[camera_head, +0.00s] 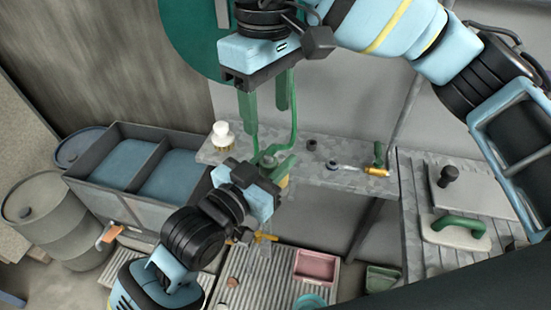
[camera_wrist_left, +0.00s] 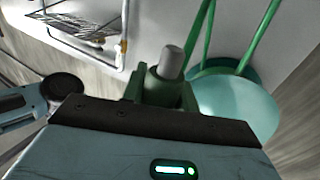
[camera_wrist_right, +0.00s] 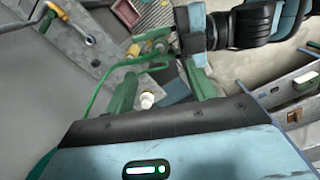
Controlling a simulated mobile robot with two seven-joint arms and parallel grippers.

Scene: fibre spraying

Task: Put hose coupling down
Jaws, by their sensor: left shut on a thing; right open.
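My left gripper (camera_head: 272,164) is shut on a small grey cylindrical piece, which I take to be the hose coupling; it stands up between the green fingers in the left wrist view (camera_wrist_left: 171,64). In the head view the coupling is mostly hidden by the fingers. The gripper is at the near edge of the grey shelf (camera_head: 330,176), and I cannot tell whether the coupling touches it. My right gripper (camera_head: 266,115) is open above and behind the left one. In the right wrist view its green fingers (camera_wrist_right: 160,92) are wide apart with nothing held between them.
A green hose (camera_head: 293,120) curves down beside the right gripper's fingers. A white-topped brush (camera_head: 222,136), a dark ring (camera_head: 311,145) and a brass fitting (camera_head: 376,171) are on the shelf. A grey double basin (camera_head: 95,183) stands left. A pink tray (camera_head: 315,267) lies below.

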